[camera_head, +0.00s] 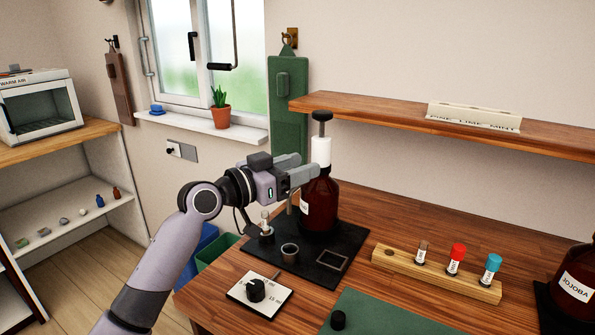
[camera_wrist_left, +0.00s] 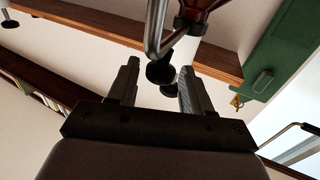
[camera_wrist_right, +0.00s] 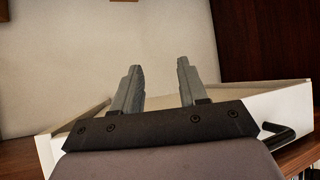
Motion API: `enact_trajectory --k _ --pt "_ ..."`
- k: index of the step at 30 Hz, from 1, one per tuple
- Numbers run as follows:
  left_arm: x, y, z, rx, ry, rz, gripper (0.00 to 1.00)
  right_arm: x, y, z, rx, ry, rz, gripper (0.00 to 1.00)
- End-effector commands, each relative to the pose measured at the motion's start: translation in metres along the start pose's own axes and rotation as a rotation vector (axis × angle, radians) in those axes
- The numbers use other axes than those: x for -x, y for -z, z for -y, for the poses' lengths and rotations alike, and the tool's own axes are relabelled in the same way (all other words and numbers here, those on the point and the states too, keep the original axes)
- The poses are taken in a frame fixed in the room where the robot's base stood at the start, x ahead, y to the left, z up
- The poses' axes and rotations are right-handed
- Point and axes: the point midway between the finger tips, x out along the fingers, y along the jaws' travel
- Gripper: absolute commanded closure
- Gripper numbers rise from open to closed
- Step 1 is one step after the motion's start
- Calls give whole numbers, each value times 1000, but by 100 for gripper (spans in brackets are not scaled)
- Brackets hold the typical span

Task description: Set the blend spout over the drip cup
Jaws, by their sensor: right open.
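The brown blend bottle (camera_head: 318,207) stands upright on a black mat, with a white dispenser top (camera_head: 321,152) and a black knob above it. The drip cup (camera_head: 289,252), small and grey, stands on the mat in front of the bottle. My left gripper (camera_head: 303,173) is beside the dispenser top, its fingers apart. In the left wrist view, the metal spout tube (camera_wrist_left: 154,32) bends just beyond the fingers (camera_wrist_left: 158,88); whether they touch anything is unclear. In the head view the spout is mostly hidden by the gripper. My right gripper (camera_wrist_right: 155,85) is open and empty, seen only in its wrist view.
A wooden rack (camera_head: 435,276) holds several capped vials. A dial plate (camera_head: 260,294) is at the table's front left and a green mat (camera_head: 385,318) at the front. A second brown bottle (camera_head: 575,285) stands far right. A shelf (camera_head: 460,127) runs above the table.

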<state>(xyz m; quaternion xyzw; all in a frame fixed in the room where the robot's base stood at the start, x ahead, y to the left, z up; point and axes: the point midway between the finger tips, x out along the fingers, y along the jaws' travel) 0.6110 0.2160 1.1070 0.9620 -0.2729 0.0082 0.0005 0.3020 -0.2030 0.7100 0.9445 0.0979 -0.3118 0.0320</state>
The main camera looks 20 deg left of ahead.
Motion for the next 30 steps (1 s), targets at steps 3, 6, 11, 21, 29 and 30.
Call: enact_trajectory --k 3,6,11,21,29,30 --pt "0 -3 -1 2 -2 7 51 0 0 0 0 0 0 57" --pt "0 -5 -1 3 -3 10 51 0 0 0 0 0 0 57" --pt "9 -6 0 0 -2 12 51 -2 -3 0 0 0 0 57" --pt "56 -6 0 0 -1 10 51 -9 -12 0 0 0 0 57" --pt "72 -2 -1 1 -2 7 51 -10 -13 0 0 0 0 57" --pt "72 -2 -1 1 -2 7 51 -10 -13 0 0 0 0 57"
